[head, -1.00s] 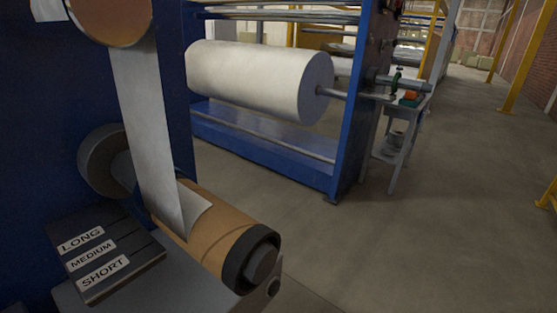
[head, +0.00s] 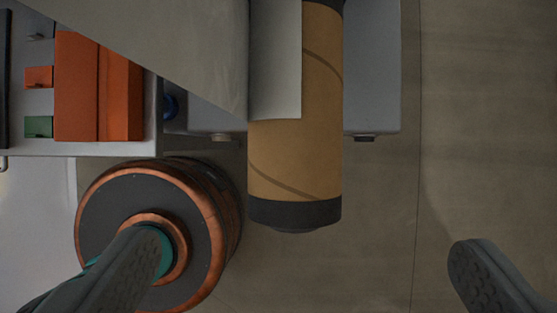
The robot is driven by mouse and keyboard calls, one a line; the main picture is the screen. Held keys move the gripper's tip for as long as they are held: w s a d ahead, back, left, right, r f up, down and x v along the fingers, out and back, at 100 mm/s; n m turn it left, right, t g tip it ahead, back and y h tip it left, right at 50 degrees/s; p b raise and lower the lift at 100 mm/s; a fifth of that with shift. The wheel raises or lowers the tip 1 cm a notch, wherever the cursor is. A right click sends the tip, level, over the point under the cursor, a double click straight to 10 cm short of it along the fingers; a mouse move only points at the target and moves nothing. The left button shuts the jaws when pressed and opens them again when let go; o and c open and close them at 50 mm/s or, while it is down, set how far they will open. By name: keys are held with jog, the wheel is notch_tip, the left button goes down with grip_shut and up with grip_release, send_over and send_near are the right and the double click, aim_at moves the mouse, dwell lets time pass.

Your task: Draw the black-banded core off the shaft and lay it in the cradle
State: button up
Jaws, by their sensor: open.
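The brown cardboard core (head: 294,150) runs down the middle of the head view, with a black band (head: 294,212) around its near end and another dark band at its far end. A small dark stub, perhaps the shaft tip (head: 297,230), shows just past the near band. The rest of the shaft is hidden inside the core. My gripper (head: 308,248) is open and empty; its fingers stand wide apart, left and right of the core's near end, touching neither side. I cannot make out the cradle in this view.
A white film sheet (head: 275,60) lies over the core's far left part. A grey block (head: 372,70) is behind the core. A copper-edged black roll (head: 95,220) lies partly under my left finger. Orange blocks (head: 77,85) sit on a shelf at left. The floor at right is clear.

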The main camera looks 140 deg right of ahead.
aim_at(296, 199)
jog(key=x, duration=1.7)
jog(key=shift+a+f, duration=0.1)
jog(key=shift+f, duration=0.1)
jog(key=c, duration=1.2)
jog(key=shift+o, duration=0.2)
jog(key=shift+r, duration=0.15)
jog(key=shift+s+d, duration=0.2)
jog(key=shift+d, duration=2.3)
